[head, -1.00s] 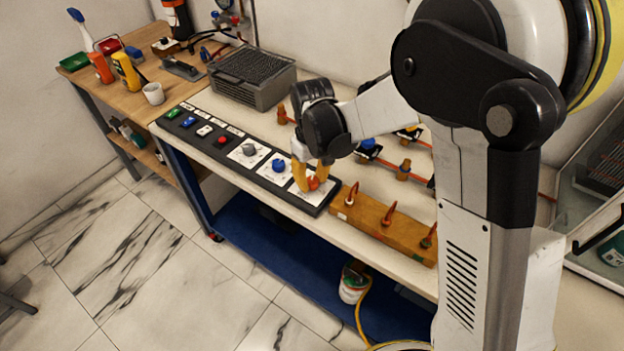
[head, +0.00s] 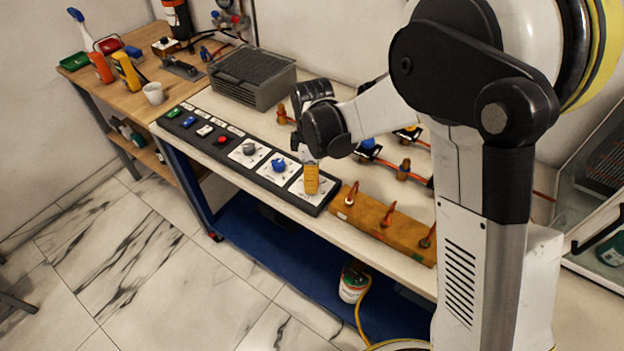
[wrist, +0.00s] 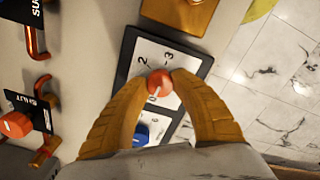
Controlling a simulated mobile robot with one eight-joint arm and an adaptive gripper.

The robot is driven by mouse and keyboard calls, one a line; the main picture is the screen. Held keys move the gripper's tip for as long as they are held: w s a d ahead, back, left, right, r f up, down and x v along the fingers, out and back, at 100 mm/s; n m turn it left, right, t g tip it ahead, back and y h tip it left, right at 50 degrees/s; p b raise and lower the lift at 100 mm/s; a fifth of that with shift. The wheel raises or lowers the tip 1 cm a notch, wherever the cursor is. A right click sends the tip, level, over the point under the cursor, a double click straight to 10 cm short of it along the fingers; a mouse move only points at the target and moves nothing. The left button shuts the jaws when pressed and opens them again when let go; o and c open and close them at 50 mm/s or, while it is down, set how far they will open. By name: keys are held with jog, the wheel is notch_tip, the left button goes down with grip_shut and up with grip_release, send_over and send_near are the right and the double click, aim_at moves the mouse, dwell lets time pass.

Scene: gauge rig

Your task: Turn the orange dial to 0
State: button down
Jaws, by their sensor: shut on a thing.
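The orange dial (wrist: 161,82) sits on a white scale plate at the end of the black control panel (head: 328,205). The wrist view shows it between the two yellow fingertips of my gripper (wrist: 161,85), which is shut on it. A pale line shows on the dial's lower left side in that view. Printed figures, seemingly a 2 and a 3, show beyond the dial; the rest of the scale is partly covered. In the head view, my gripper (head: 311,190) points down over the plate with its fingers seen edge-on, hiding the dial.
A blue dial (head: 278,165) is next to the orange dial's plate, and a grey dial (head: 249,149) lies farther along. A wooden block (head: 385,217) with red-orange levers stands close on the right. Valves with orange handles (head: 404,168) stand behind.

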jog(key=shift+n, duration=1)
jog(key=c, duration=1)
grip_release()
jog(key=shift+c, duration=0.2)
notch_tip(320, 180, up, 12)
